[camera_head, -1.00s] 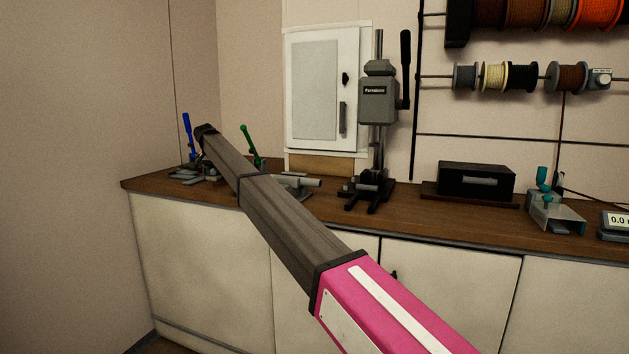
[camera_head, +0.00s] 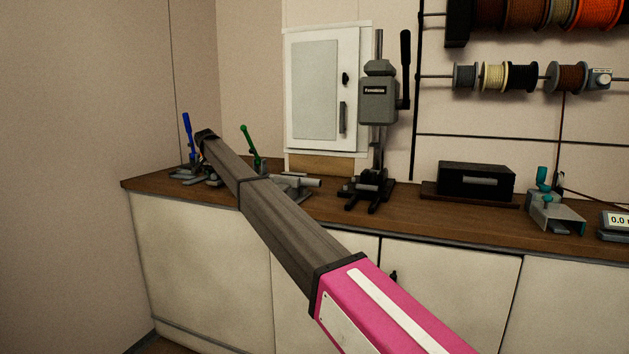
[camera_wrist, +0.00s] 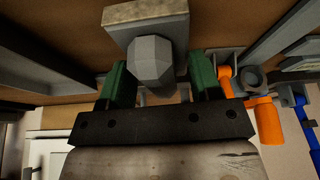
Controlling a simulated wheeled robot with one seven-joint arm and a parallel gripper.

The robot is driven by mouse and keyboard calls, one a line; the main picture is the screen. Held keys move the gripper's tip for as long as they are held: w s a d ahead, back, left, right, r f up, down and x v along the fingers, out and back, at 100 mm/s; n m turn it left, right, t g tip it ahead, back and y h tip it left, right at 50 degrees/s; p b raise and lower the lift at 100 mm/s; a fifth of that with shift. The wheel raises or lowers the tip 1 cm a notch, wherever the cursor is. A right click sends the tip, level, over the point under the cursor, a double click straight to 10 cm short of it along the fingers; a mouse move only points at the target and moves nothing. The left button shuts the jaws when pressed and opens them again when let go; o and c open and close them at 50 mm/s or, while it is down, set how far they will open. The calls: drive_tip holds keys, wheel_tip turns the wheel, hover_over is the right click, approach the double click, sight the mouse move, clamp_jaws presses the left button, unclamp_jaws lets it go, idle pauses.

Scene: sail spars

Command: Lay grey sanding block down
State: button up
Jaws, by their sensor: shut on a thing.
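The grey sanding block (camera_wrist: 145,14) shows at the top of the wrist view, with a flat slab and a faceted grey knob (camera_wrist: 152,58). My gripper (camera_wrist: 161,74) has green fingers on either side of the knob and is shut on it. A brown wooden surface lies behind the block; I cannot tell whether the block touches it. In the head view my arm hides the gripper and the block above the left end of the brown bench top (camera_head: 428,215).
A blue-handled clamp (camera_head: 187,136) and a green-handled clamp (camera_head: 250,146) stand close to my arm's far end. A grey press (camera_head: 378,102) and a black box (camera_head: 477,181) are further right. Orange-handled hardware (camera_wrist: 265,113) is near the gripper's right side.

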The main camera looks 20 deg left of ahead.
drive_tip(key=shift+f, duration=0.9)
drive_tip(key=o, duration=1)
drive_tip(key=shift+r, duration=0.1)
drive_tip(key=v, duration=1)
drive_tip(key=shift+s+r, duration=0.2)
drive_tip(key=shift+r, duration=0.05)
drive_tip(key=shift+s, duration=0.1)
